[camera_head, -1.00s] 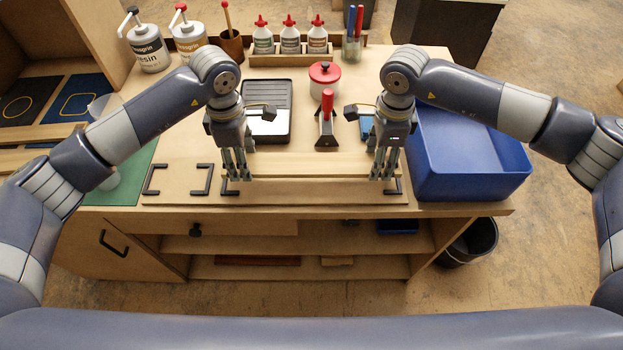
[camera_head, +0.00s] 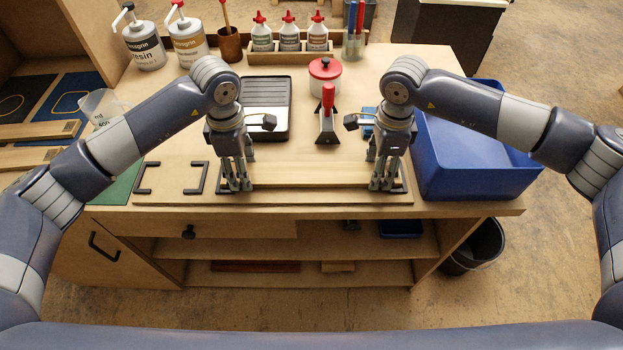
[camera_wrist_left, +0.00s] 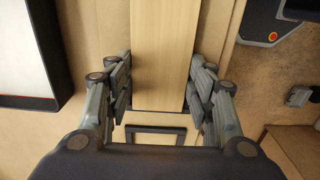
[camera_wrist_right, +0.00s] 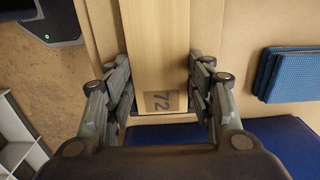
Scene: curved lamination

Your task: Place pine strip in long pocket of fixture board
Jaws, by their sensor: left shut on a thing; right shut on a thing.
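The pine strip (camera_head: 310,174) is a long pale board lying level between my two grippers, at or just above the long pocket of the fixture board (camera_head: 310,197). Black corner brackets mark the pocket ends; whether the strip touches the pocket floor is hard to tell. My left gripper (camera_head: 237,187) is shut on the strip's left end, and the strip also shows in the left wrist view (camera_wrist_left: 160,50). My right gripper (camera_head: 383,186) is shut on its right end, where a printed "72" label shows on the strip in the right wrist view (camera_wrist_right: 157,60).
Left on the fixture board is an empty bracketed pocket (camera_head: 172,178). Behind the strip stand a black tray (camera_head: 265,95), a red-handled tool (camera_head: 327,115) and a red-lidded pot (camera_head: 325,75). A blue bin (camera_head: 480,170) is close right of my right gripper.

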